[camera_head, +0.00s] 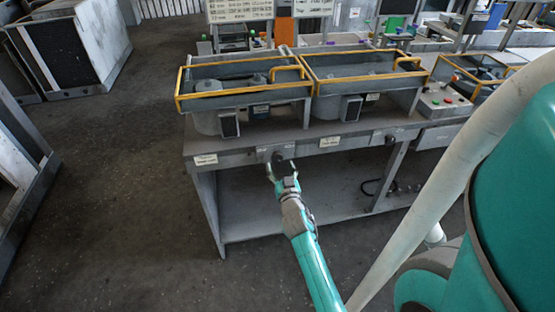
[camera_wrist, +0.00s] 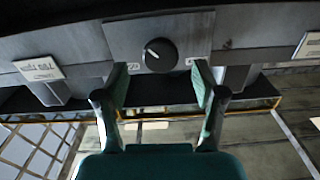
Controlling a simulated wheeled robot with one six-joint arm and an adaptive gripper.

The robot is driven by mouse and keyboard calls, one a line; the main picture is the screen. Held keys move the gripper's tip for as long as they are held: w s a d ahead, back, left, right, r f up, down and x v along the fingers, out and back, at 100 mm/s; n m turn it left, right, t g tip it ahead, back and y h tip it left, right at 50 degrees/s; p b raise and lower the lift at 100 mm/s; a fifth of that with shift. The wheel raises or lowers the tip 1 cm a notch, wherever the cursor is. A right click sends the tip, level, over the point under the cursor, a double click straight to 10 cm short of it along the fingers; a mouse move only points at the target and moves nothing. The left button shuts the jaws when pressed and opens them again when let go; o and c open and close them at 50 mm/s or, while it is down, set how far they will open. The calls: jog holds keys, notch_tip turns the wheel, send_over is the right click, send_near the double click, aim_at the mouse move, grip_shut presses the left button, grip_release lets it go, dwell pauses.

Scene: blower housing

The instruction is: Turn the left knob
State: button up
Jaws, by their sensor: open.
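The left knob (camera_wrist: 160,55) is a round black dial with a light pointer line, on a grey plate on the front edge of the bench. In the wrist view its pointer slants toward the upper left. In the head view the left knob (camera_head: 278,156) shows small and dark just beyond my gripper (camera_head: 281,171). My gripper is open, and in the wrist view its two green-padded fingers (camera_wrist: 160,88) stand apart, left and right below the knob. The knob lies ahead between the finger lines. I cannot tell whether a finger touches it.
The bench (camera_head: 235,157) carries two yellow-railed housings (camera_head: 240,97) on top. A second dark knob (camera_head: 390,140) sits farther right on the bench front. White labels (camera_head: 205,159) flank the knobs. A control box (camera_head: 440,103) with buttons stands at right. The floor at left is clear.

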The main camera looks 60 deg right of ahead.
aim_at(278, 160)
jog(key=shift+x, duration=2.35)
jog(key=c, duration=1.1)
